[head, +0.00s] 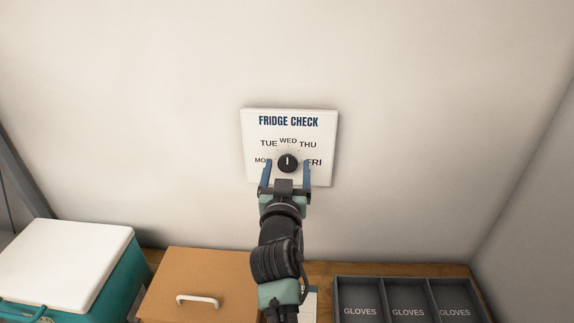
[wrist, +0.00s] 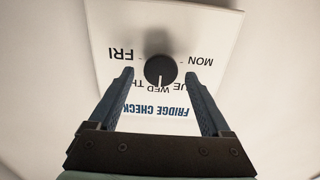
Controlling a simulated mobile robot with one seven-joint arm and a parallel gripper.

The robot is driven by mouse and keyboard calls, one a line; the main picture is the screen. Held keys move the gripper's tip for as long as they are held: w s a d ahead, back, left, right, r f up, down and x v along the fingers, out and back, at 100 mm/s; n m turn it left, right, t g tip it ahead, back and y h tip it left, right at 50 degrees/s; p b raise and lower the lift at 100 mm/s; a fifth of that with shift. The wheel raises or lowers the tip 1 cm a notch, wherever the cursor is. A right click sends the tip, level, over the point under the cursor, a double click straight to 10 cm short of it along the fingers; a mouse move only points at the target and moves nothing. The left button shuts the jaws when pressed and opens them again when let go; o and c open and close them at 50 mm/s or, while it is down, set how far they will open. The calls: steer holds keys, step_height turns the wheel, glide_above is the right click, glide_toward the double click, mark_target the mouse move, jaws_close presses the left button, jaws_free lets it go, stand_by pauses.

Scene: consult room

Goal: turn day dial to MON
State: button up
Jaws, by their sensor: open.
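The day dial (head: 288,162) is a round black knob with a white pointer line, on a white wall panel (head: 324,130) headed FRIDGE CHECK. Its pointer aims straight up at WED in the head view. MON is at the left of the dial, partly hidden by a finger, and FRI is at the right. In the wrist view the panel is upside down, and the dial (wrist: 160,70) shows between the fingertips. My gripper (head: 286,164) is open, with one blue finger on each side of the dial. A gap shows between each finger and the knob.
Below the panel is a wooden counter (head: 318,268). On it are a teal cool box with a white lid (head: 70,256), an orange-brown box with a white handle (head: 200,285), and a dark tray with GLOVES compartments (head: 405,281). The wall around the panel is clear.

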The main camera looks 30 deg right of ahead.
steer(key=shift+w+d, duration=0.1)
steer(key=shift+w, duration=0.1)
jaws_close()
stand_by(0.4)
